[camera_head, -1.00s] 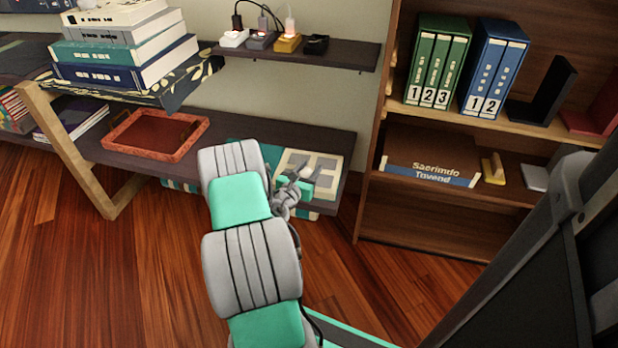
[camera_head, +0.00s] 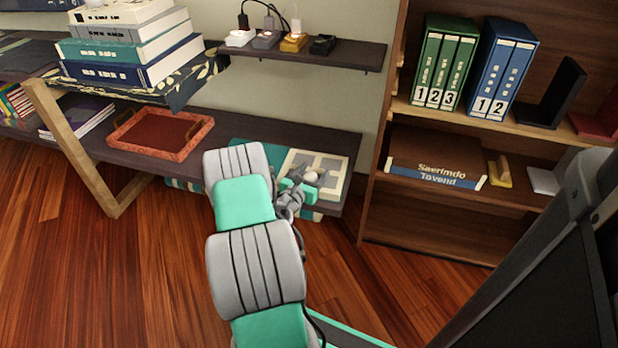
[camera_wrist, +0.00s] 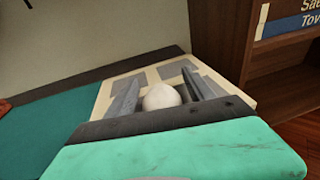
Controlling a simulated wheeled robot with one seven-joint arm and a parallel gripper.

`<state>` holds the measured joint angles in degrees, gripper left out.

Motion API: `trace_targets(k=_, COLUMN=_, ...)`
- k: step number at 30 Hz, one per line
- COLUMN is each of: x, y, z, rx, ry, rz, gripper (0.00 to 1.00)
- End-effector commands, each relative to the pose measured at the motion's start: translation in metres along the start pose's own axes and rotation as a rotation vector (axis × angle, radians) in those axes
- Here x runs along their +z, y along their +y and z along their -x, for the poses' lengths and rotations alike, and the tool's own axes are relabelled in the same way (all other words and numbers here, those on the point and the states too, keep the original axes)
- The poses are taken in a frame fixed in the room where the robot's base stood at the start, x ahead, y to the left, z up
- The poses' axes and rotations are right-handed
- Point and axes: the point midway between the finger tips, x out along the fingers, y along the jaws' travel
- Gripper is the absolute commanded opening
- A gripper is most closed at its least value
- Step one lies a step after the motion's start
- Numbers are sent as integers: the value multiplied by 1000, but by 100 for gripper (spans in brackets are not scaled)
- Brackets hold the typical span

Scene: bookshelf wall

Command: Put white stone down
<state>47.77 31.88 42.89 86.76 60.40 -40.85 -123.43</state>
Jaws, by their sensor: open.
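The white stone (camera_wrist: 161,97) is a small, pale, rounded thing. In the wrist view it sits between the two grey fingers of my gripper (camera_wrist: 163,78), with a visible gap at the right finger. In the head view the stone (camera_head: 311,177) shows at the fingertips of my gripper (camera_head: 302,180). My gripper is open around it. Behind and beneath is a cream board with grey squares (camera_wrist: 104,100), also in the head view (camera_head: 331,161). Whether the stone touches the board is hidden by the gripper.
The board lies on a teal mat (camera_wrist: 40,135) at the right end of the low dark shelf (camera_head: 232,129). A red tray (camera_head: 158,133) is further left. A small upper shelf (camera_head: 345,53) holds plugs. A brown bookcase (camera_head: 372,190) stands close on the right.

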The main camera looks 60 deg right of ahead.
Motion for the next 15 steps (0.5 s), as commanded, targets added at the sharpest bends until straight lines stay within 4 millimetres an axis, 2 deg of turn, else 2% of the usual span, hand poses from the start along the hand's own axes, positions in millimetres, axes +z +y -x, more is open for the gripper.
trace_targets(k=5, x=2, y=2, z=36, rx=7, ry=4, rz=7, gripper=62)
trace_targets(k=12, x=2, y=2, z=96, rx=7, ry=2, rz=6, gripper=62)
trace_targets(k=15, x=1, y=1, z=111, rx=4, ry=3, rz=4, gripper=62)
